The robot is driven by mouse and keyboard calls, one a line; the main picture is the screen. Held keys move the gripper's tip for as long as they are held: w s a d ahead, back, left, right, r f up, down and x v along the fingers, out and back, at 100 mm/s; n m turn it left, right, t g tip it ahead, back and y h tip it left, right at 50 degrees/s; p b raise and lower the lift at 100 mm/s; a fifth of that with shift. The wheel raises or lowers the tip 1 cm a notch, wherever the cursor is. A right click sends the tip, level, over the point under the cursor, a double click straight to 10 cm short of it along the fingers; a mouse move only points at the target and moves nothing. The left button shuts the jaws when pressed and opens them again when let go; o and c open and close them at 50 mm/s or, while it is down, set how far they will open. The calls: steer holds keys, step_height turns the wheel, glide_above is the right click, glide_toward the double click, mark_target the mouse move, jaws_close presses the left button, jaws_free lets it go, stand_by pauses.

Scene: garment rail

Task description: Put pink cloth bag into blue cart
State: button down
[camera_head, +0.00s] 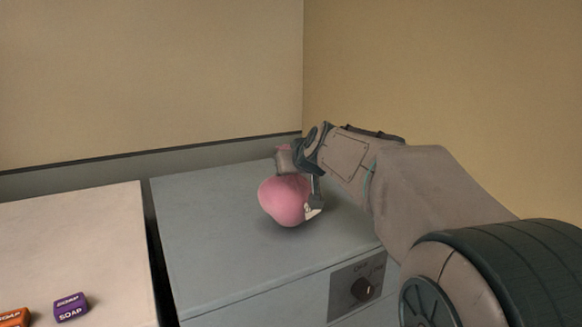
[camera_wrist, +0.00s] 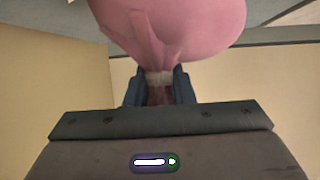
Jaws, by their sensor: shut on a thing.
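The pink cloth bag (camera_head: 285,200) is a rounded, soft shape over the top of a grey machine in the head view. My gripper (camera_head: 298,162) is shut on its gathered neck. The bag also shows in the wrist view (camera_wrist: 175,25), where it fills the top of the picture beyond my gripper (camera_wrist: 159,82). A light band on its neck sits between the two fingers. Whether the bag's underside touches the machine top, I cannot tell. The blue cart is not in view.
Walls close off the back and right.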

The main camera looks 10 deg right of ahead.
steer(key=c, duration=1.2)
jaws_free()
steer(key=shift+f, duration=0.1)
steer(key=shift+c, duration=0.2)
steer(key=shift+r, duration=0.2)
steer(key=b+v, duration=0.2)
steer(key=v, duration=1)
steer(key=s+f+m+g+h, duration=0.1)
steer(key=s+f+g, duration=0.3)
steer(key=s+f, duration=0.7)
steer(key=s+f+m+g+h, duration=0.1)
steer(key=s+f+g, duration=0.4)
steer(key=s+f, duration=0.7)
step_height(320, 180, down, 8)
steer(key=shift+s+a+r, duration=0.1)
steer(key=shift+s+a, duration=0.1)
steer(key=shift+s, duration=0.1)
steer(key=shift+c, duration=0.8)
